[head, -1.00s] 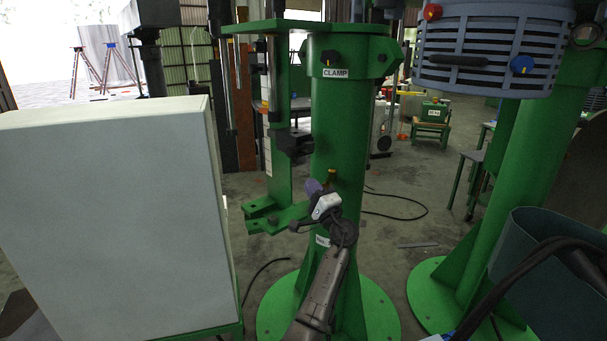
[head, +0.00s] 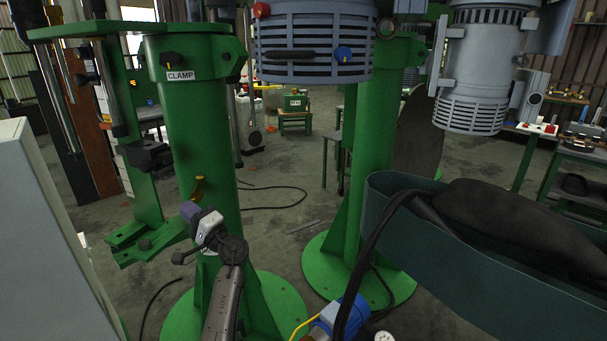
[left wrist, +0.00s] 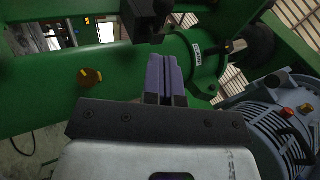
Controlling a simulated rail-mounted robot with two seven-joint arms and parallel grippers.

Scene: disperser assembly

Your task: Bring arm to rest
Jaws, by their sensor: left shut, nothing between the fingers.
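My left arm reaches up from the bottom of the head view to my left gripper (head: 188,211), in front of the green column (head: 196,120) labelled CLAMP. Its purple fingers are closed together with nothing between them. The left wrist view shows the purple fingers (left wrist: 166,76) side by side, with the green column behind them. A yellow-brown knob (head: 198,188) on the column is just above the gripper in the head view. I cannot tell the exact gap between fingers and column. My right gripper is not in view.
A pale cabinet (head: 45,240) stands at the left edge. A second green column (head: 372,150) with a round base stands to the right. A dark teal trough-like body (head: 400,235) with a black hose fills the lower right. Open floor (head: 285,222) shows between the columns.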

